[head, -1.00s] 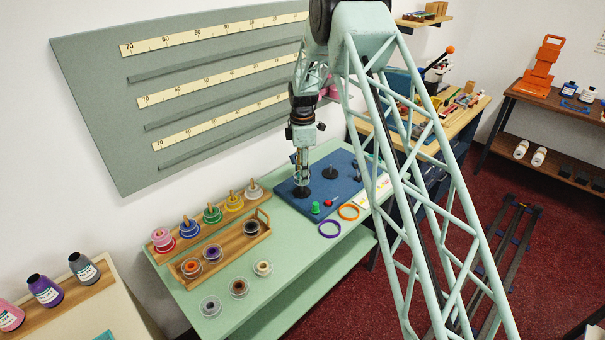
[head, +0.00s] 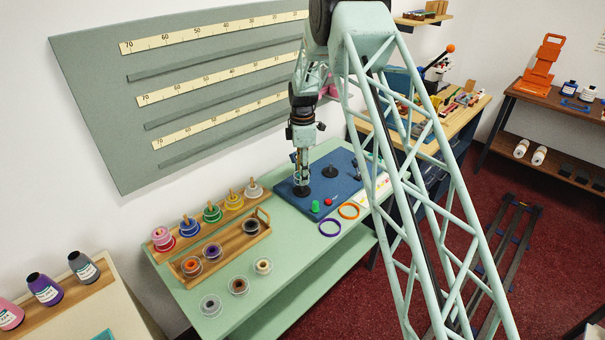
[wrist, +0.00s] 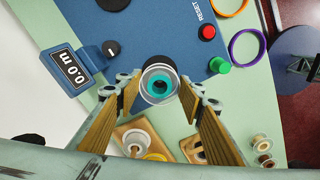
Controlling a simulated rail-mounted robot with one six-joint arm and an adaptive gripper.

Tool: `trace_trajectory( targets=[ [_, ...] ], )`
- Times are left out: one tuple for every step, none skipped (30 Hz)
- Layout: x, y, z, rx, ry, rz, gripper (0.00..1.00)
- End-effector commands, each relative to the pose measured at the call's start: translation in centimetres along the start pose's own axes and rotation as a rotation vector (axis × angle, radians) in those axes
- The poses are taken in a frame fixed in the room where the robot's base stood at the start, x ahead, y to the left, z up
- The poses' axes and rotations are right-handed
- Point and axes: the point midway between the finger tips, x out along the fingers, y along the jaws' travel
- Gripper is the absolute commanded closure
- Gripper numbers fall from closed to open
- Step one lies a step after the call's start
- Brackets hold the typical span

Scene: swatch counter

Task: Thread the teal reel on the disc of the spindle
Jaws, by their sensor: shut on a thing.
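My gripper (head: 302,178) points straight down over the left part of the blue board. In the wrist view its two fingers (wrist: 160,86) are shut on the teal reel (wrist: 158,86), which has a clear and grey rim and a teal centre. A dark disc (head: 302,191) lies on the board directly under my gripper in the head view. In the wrist view the reel hides most of what is under it, with only a dark edge showing behind its rim. I cannot tell whether the reel touches the disc or is around its post.
The blue board (head: 286,187) also bears another dark disc (head: 330,172), a green knob (head: 315,206) and a red button (head: 328,202). A display reading 0.0 m (wrist: 66,74) stands close to the left finger. Purple (head: 329,228) and orange (head: 348,211) rings lie in front. A wooden tray (head: 226,247) holds reels.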

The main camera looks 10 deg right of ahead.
Motion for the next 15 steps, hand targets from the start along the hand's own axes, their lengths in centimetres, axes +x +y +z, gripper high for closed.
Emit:
trace_trajectory(
  targets=[
    [0.14, -0.01, 0.0, 0.0, 0.0, 0.0, 0.74],
    [0.19, 0.0, 0.0, 0.0, 0.0, 0.0, 0.74],
    [0.26, 0.0, 0.0, 0.0, 0.0, 0.0, 0.74],
    [0.31, 0.0, 0.0, 0.0, 0.0, 0.0, 0.74],
    [0.37, -0.01, 0.0, 0.0, 0.0, 0.0, 0.74],
    [0.44, -0.01, 0.0, 0.0, 0.0, 0.0, 0.74],
    [0.5, -0.01, 0.0, 0.0, 0.0, 0.0, 0.74],
    [0.55, -0.01, 0.0, 0.0, 0.0, 0.0, 0.74],
    [0.62, -0.01, 0.0, 0.0, 0.0, 0.0, 0.74],
    [0.67, -0.01, 0.0, 0.0, 0.0, 0.0, 0.74],
    [0.72, 0.0, 0.0, 0.0, 0.0, 0.0, 0.74],
    [0.79, -0.01, 0.0, 0.0, 0.0, 0.0, 0.74],
    [0.85, -0.01, 0.0, 0.0, 0.0, 0.0, 0.74],
    [0.9, -0.01, 0.0, 0.0, 0.0, 0.0, 0.74],
    [0.97, -0.01, 0.0, 0.0, 0.0, 0.0, 0.74]
  ],
)
